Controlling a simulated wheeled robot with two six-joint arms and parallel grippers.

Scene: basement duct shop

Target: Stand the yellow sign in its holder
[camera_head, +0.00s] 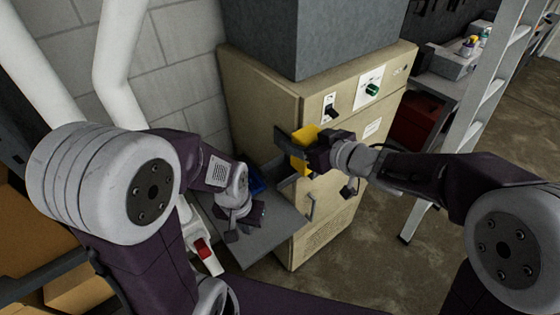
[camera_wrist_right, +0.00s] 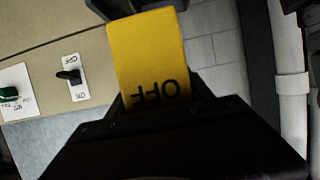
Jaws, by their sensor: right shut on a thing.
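The yellow sign (camera_head: 304,142) is in my right gripper (camera_head: 318,152), in front of the beige cabinet. In the right wrist view the sign (camera_wrist_right: 150,50) carries the word OFF, upside down in the picture, and my right gripper (camera_wrist_right: 158,105) is shut on its lettered end. The sign's far end meets a dark bracket (camera_wrist_right: 125,8), which looks like the holder; I cannot tell whether the sign is inside it. In the head view a dark bracket (camera_head: 287,138) shows beside the sign. My left gripper (camera_head: 247,222) is over a grey shelf, its fingers apart, seemingly empty.
The beige cabinet (camera_head: 262,100) has a black switch (camera_head: 330,108) and a green knob (camera_head: 372,89). The grey shelf (camera_head: 270,235) sticks out low, with a blue thing (camera_head: 257,184) on it. A ladder (camera_head: 480,110) stands at right.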

